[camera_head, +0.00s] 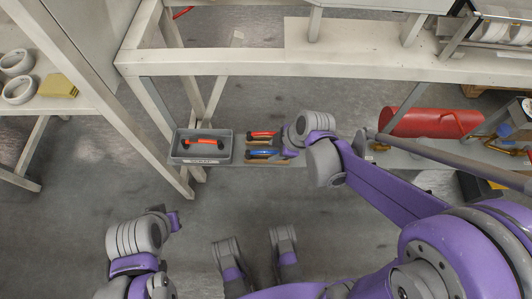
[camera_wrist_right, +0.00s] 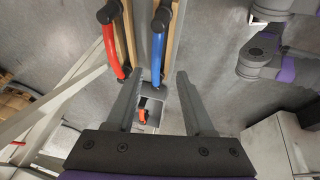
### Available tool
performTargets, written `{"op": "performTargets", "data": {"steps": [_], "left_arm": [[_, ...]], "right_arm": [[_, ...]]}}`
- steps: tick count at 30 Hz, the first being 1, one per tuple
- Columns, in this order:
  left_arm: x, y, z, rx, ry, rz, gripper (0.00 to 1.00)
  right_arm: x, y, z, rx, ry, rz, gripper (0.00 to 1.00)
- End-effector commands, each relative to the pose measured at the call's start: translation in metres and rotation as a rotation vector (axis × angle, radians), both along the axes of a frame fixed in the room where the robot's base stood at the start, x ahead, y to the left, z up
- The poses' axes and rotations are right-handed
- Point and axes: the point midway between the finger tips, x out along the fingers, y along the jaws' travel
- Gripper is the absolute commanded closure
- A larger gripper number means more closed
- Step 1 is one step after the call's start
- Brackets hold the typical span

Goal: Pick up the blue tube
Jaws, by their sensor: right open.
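The blue tube (camera_head: 262,153) lies on a wooden rack on the narrow shelf, beside a red tube (camera_head: 262,135). My right gripper (camera_head: 280,153) is at the right end of the blue tube, partly hidden by its own wrist. In the right wrist view the open jaws (camera_wrist_right: 158,78) have the lower end of the blue tube (camera_wrist_right: 158,58) between them in the picture; I see no contact. The red tube (camera_wrist_right: 111,48) is left of it there. My left arm's end (camera_head: 172,220) is low at the left; its fingers do not show clearly.
A grey bin (camera_head: 176,154) with another red tube (camera_head: 204,142) in it stands left of the rack. A white frame post (camera_head: 165,125) stands left of the bin. A red cylinder (camera_head: 430,122) lies at the right. Bare floor is in front.

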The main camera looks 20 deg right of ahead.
Motion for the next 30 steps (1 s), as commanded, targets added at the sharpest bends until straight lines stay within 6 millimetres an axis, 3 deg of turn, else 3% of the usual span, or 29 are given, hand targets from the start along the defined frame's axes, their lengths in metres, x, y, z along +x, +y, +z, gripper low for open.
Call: {"op": "performTargets", "data": {"steps": [12, 19, 20, 28, 30], "left_arm": [[0.003, 0.0, -0.027, 0.0, 0.009, 0.0, 1.0], [0.003, 0.0, -0.026, 0.0, 0.008, 0.0, 1.0], [0.003, 0.0, -0.026, 0.0, 0.008, 0.0, 1.0], [0.003, 0.0, -0.026, 0.0, 0.009, 0.0, 1.0], [0.003, 0.0, -0.026, 0.0, 0.008, 0.0, 1.0]], "right_arm": [[0.02, 0.011, -0.046, 0.0, 0.0, 0.0, 0.47], [0.021, 0.012, -0.046, -0.001, 0.0, -0.002, 0.47], [0.021, 0.012, -0.046, -0.001, 0.0, -0.002, 0.49], [0.021, 0.012, -0.046, -0.001, 0.0, -0.002, 0.98], [0.021, 0.012, -0.046, -0.001, 0.0, -0.002, 1.0]]}}
